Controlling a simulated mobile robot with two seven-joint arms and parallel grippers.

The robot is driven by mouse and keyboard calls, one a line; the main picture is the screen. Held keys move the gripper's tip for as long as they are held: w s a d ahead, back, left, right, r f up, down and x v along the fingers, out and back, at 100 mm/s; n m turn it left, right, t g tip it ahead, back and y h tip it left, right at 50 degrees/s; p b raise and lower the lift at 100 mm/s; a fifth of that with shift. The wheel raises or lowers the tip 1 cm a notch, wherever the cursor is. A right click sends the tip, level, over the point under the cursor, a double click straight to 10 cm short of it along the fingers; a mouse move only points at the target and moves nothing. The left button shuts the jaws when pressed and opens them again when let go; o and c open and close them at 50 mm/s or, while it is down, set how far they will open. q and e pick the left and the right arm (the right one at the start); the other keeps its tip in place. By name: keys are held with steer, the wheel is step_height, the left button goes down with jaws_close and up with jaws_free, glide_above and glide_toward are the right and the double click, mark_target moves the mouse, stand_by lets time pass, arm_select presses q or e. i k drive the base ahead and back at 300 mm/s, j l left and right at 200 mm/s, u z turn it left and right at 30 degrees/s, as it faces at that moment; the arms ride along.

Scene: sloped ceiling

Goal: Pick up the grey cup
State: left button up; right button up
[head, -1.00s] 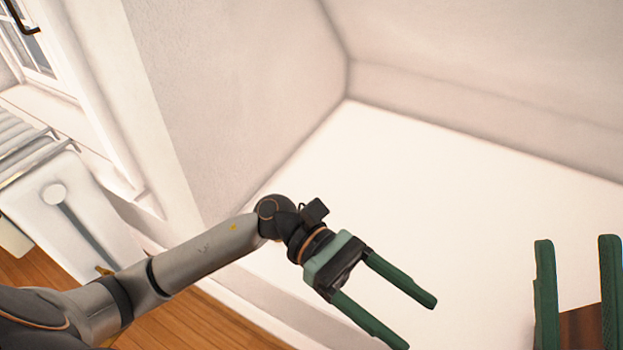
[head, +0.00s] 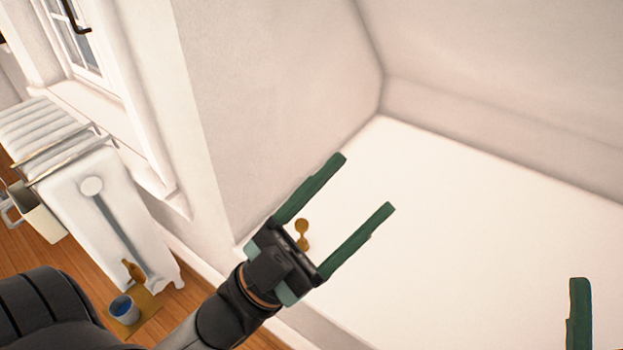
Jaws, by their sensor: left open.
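A small round grey-blue cup (head: 124,310), blue inside, is at the lower left on a yellowish mat or board (head: 147,303) on the wooden floor. It looks the nearest match to the grey cup. My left gripper (head: 365,183) is open, fingers pointing up and right over the white ledge, well away from the cup. A small gold-brown item (head: 302,230) shows between its fingers near the palm; I cannot tell if they touch. Of my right gripper (head: 579,314), only one green finger shows at the lower right.
A white radiator (head: 110,200) stands at the left below a window (head: 75,40). A pale container (head: 42,221) hangs at its side. A brown bottle-like item (head: 134,271) stands beside the cup. The white ledge (head: 480,240) is largely bare.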

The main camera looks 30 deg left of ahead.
mark_target(123, 309)
steer(key=u, duration=2.65)
